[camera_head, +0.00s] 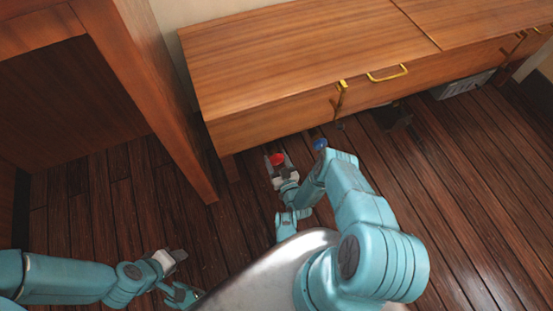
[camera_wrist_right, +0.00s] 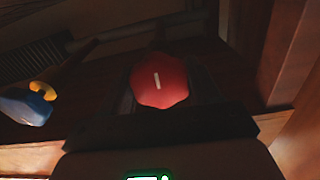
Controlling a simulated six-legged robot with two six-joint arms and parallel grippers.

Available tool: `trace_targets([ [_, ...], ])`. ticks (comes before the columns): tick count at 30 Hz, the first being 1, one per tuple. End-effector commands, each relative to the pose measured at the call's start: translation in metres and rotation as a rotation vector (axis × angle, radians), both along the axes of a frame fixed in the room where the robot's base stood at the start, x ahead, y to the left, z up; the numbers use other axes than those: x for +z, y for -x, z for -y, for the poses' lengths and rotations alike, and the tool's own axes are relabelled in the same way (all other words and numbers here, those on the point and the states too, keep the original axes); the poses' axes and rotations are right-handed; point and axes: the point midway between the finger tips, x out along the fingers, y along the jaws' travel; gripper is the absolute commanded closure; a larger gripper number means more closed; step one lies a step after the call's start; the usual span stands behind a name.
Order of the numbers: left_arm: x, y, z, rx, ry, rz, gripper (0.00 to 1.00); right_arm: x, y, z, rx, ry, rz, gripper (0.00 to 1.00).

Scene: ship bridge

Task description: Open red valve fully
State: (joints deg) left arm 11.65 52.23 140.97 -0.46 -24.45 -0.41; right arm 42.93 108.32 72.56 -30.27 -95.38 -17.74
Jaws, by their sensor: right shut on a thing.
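The red valve (camera_head: 277,159) is a small knob low beneath the wooden cabinet in the head view. In the right wrist view the red valve (camera_wrist_right: 159,81) has a lobed rim and a pale mark that stands nearly upright. My right gripper (camera_head: 279,168) is shut on the red valve, with one dark finger on each side of it. My left gripper (camera_head: 177,256) is at the lower left, away from the valve and near the floor; its finger gap is too small to judge.
A blue valve (camera_head: 320,144) is right of the red one, and in the wrist view a blue knob (camera_wrist_right: 26,106) with a yellow part shows at left. The wooden cabinet (camera_head: 290,60) overhangs the valves. A wooden desk leg (camera_head: 165,100) stands at left. Open floor (camera_head: 470,200) lies at right.

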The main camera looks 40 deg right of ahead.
Motion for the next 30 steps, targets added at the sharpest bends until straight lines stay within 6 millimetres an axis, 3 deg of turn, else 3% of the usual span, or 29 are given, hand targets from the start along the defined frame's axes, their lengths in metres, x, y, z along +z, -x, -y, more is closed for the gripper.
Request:
trace_targets([
  [20, 0.0009, 0.0007, 0.0001, 0.000, 0.001, -0.002, 0.57, -0.0015, 0.0016, -0.0005, -0.002, 0.051, -0.018, 0.69],
  [21, 0.0009, 0.0007, 0.0001, 0.000, 0.001, -0.002, 0.57, -0.0015, 0.0016, -0.0005, -0.002, 0.051, -0.018, 0.26],
  [22, 0.0009, 0.0007, 0.0001, 0.000, 0.001, -0.002, 0.57, -0.0014, 0.0015, -0.0004, -0.002, 0.052, -0.017, 0.16],
  [30, 0.0010, 0.0006, 0.0001, 0.000, 0.001, -0.002, 0.57, -0.0005, 0.0007, -0.0002, -0.001, 0.052, -0.015, 0.13],
])
